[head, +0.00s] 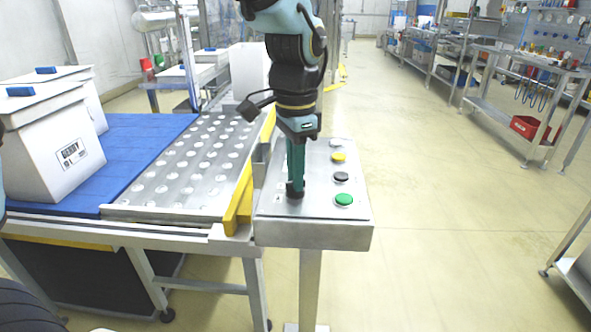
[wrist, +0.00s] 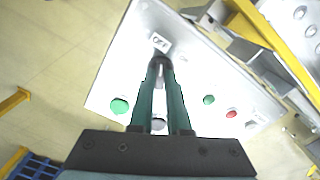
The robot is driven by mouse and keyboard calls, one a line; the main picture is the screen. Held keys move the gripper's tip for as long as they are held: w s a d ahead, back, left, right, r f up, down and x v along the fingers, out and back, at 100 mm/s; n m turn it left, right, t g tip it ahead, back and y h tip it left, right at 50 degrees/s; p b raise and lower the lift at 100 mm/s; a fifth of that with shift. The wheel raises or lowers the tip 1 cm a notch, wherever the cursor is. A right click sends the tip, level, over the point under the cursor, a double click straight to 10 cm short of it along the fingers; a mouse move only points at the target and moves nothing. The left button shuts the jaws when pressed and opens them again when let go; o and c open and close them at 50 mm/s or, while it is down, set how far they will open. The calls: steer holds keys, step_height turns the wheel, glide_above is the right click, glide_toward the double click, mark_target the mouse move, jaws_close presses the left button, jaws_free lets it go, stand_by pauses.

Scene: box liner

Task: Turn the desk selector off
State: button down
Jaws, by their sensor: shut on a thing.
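The desk selector is a black knob (head: 295,192) at the near left of the grey sloped control panel (head: 322,220). My gripper (head: 295,180) reaches down onto it from above, with its two teal fingers closed on the knob. In the wrist view my gripper (wrist: 160,70) has its fingertips on either side of the selector (wrist: 160,60), which they mostly cover. A white label (wrist: 160,42) reading OFF lies just beyond the knob. The knob's pointing direction is hidden by the fingers.
A green button (head: 344,199), a black knob (head: 341,177) and a yellow button (head: 338,157) sit right of the fingers. A roller-ball table (head: 180,170) and blue conveyor (head: 120,150) with white boxes (head: 55,145) stand left.

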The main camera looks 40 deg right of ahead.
steer(key=shift+n, duration=0.3)
steer(key=c, duration=0.9)
jaws_free()
steer(key=shift+r, duration=0.1)
step_height(320, 180, up, 11)
steer(key=shift+f, duration=0.2)
